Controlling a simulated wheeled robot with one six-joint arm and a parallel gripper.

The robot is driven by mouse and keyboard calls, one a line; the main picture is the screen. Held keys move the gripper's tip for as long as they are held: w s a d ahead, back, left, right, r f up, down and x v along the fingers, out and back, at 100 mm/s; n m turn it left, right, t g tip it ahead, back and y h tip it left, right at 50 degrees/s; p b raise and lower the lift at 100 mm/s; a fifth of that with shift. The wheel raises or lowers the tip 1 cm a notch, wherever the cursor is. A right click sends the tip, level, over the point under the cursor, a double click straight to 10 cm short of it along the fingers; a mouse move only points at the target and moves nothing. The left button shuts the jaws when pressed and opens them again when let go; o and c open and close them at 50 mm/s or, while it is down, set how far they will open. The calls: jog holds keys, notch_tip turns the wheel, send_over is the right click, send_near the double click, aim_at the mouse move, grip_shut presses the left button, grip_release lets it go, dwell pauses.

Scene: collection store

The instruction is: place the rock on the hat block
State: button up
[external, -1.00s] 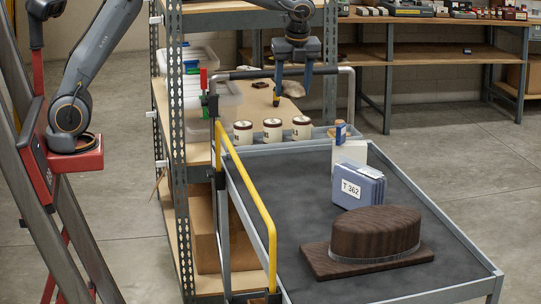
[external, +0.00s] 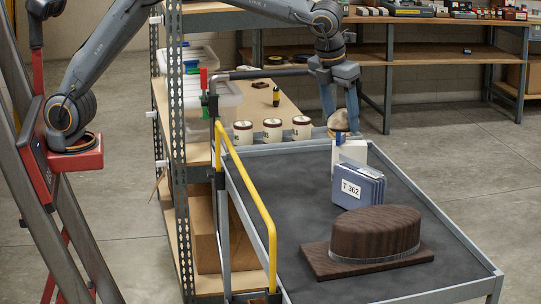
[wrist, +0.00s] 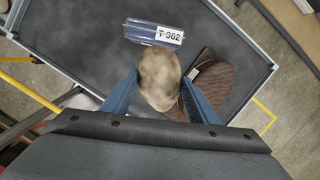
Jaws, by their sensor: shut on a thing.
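The rock is a rounded tan lump (external: 339,119) at the far end of the cart, by the white box. My gripper (external: 342,122) is shut on it, with a blue finger on each side. In the wrist view the rock (wrist: 158,72) sits between the fingers. I cannot tell whether it still touches anything below. The hat block (external: 374,232) is dark brown wood, with an oval crown and a grey band on a flat base, at the near right of the cart. It is partly hidden behind the rock and a finger in the wrist view (wrist: 212,84).
A blue case labelled T 362 (external: 358,187) stands between the rock and the hat block, with a white box (external: 346,153) behind it. Several labelled tins (external: 272,130) stand left. A yellow rail (external: 245,195) edges the cart's left. The cart's near-left surface (external: 305,215) is clear.

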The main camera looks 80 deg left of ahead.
jog(key=s+d+m+h, duration=0.1)
jog(key=s+d+m, duration=0.15)
jog(key=d, duration=0.65)
jog(key=s+d+m+h, duration=0.15)
jog(key=d+m, duration=0.25)
jog(key=d, duration=0.4)
jog(key=p, duration=0.3)
send_near(349, 219)
jog(key=shift+t+y, duration=0.4)
jog(key=shift+y, duration=0.05)
jog(key=x, duration=0.2)
jog(key=d+x, duration=0.1)
jog(key=x, duration=0.2)
jog(key=shift+s+f, duration=0.15)
jog(key=shift+f, duration=0.2)
jog(key=shift+f, duration=0.1)
jog(key=o, duration=1.6)
jog(key=shift+f, duration=0.1)
jog(key=shift+c, duration=0.2)
jog(key=b+v, duration=0.3)
jog(key=v, duration=0.9)
